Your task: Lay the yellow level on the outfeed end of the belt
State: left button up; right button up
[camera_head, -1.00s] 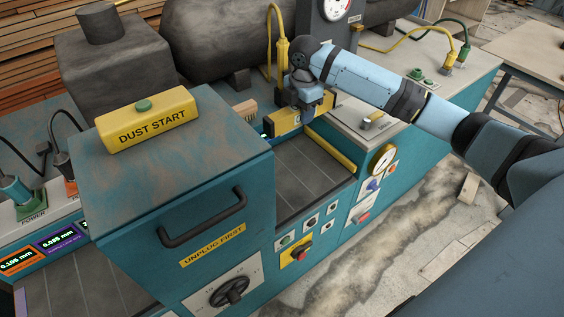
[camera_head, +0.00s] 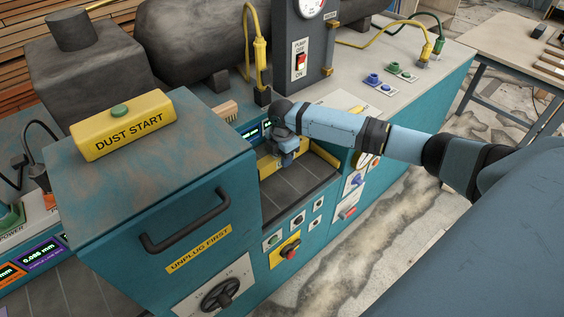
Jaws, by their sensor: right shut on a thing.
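My right gripper (camera_head: 285,157) reaches in from the right over the dark belt (camera_head: 297,185), just right of the teal machine housing. It is shut on the yellow level (camera_head: 266,166), which shows as a yellow piece at the belt's far side, partly hidden by the gripper. The level is low, close to the belt surface; I cannot tell whether it touches. My left gripper is not in view.
The housing (camera_head: 150,165) carries a yellow DUST START box (camera_head: 122,127). A yellow cable plug (camera_head: 261,52) and a grey pump post (camera_head: 303,55) stand behind the belt. Knobs and buttons line the front panel below it.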

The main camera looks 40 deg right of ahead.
jog(key=shift+f, duration=1.3)
jog(key=shift+f, duration=0.1)
jog(key=o, duration=1.1)
notch_tip(320, 180, up, 12)
jog(key=shift+r, duration=0.15)
